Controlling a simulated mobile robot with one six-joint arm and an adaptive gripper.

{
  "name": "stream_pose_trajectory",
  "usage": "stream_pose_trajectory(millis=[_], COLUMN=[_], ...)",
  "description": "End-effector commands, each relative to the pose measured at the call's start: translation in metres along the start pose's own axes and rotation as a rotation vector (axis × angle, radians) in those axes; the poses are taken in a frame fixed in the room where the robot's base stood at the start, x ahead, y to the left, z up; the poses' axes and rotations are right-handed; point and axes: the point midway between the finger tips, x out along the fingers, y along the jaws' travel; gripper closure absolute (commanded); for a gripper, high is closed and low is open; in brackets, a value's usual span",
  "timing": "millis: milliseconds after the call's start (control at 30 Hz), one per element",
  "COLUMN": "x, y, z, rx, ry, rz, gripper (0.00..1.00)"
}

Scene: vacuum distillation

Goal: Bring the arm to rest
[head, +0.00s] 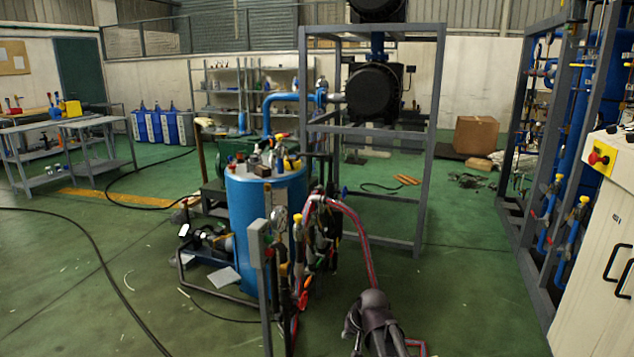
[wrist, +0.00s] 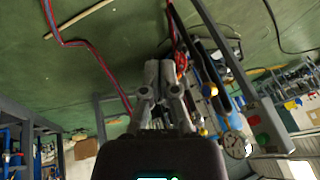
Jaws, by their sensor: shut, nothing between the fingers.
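My gripper (wrist: 160,70) shows in the wrist view with its two grey fingers close together and nothing held between them. In the head view, part of my dark arm shows at the bottom, right of the blue tank (head: 262,215). In the wrist view a gauge (wrist: 236,146) and valves (wrist: 200,88) appear to the right of the fingers. I cannot tell the exact distance to them.
A red hose (head: 362,240) arches from the valve cluster (head: 305,245) toward the floor near my arm. A grey frame (head: 423,160) stands behind the tank. A cabinet with a red button (head: 598,157) is at right. Green floor (head: 475,270) is clear between.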

Motion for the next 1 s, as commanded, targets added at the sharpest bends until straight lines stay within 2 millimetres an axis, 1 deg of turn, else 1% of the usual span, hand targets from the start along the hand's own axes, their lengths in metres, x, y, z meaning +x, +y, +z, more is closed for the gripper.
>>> stream_pose_trajectory(millis=[33,100,200,400,567,600,933,1000], x=[-0.009,-0.016,-0.025,-0.044,-0.059,-0.064,-0.090,-0.099], y=[0.014,0.029,0.046,0.071,0.087,0.087,0.078,0.075], z=[0.024,0.045,0.070,0.110,0.138,0.136,0.122,0.119], rx=[-0.010,-0.024,-0.035,-0.045,-0.045,-0.046,-0.046,-0.047], ry=[-0.047,-0.108,-0.180,-0.294,-0.375,-0.381,-0.376,-0.376], rz=[0.038,0.082,0.133,0.211,0.265,0.269,0.265,0.265], gripper=[1.00,1.00,1.00,1.00,1.00,1.00,1.00,1.00])
